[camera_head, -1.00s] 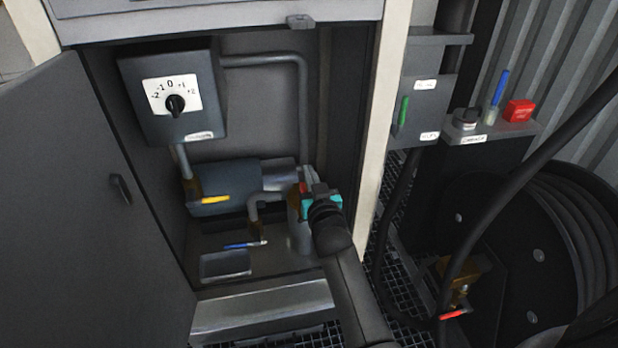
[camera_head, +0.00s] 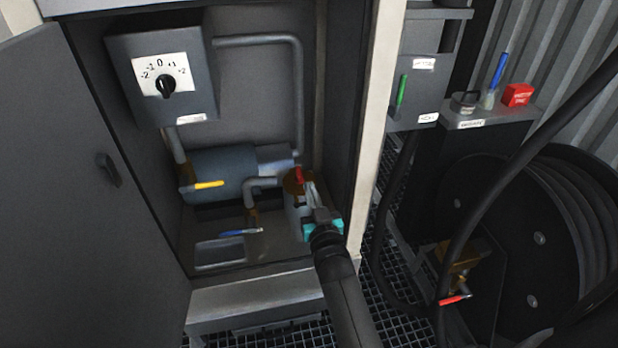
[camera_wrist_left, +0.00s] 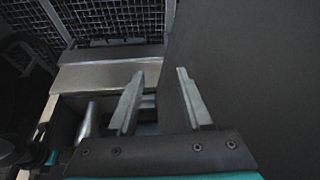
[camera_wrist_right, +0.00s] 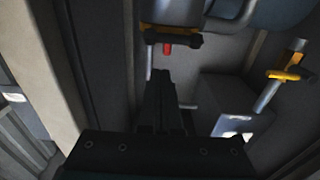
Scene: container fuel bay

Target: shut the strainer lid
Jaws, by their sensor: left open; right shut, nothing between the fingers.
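The strainer is a grey upright cylinder (camera_head: 294,212) on the right of the cabinet floor. Its brass lid (camera_head: 294,184) with a red handle (camera_head: 299,175) shows at the top. I cannot tell whether the lid sits fully flush. The lid also shows in the right wrist view (camera_wrist_right: 180,36), beyond the fingertips. My right gripper (camera_head: 311,190) is shut and empty, just in front and right of the lid, and partly hides the cylinder. I cannot tell whether it touches. My left gripper (camera_wrist_left: 155,95) is open and empty in its wrist view, outside the head view.
A dial box (camera_head: 163,75) hangs above a blue-grey pump body (camera_head: 220,172). A yellow lever (camera_head: 209,185), a blue lever (camera_head: 240,232) and a small tray (camera_head: 220,254) lie left of the strainer. The cabinet door (camera_head: 60,190) stands open at left; a post (camera_head: 378,140) bounds the right.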

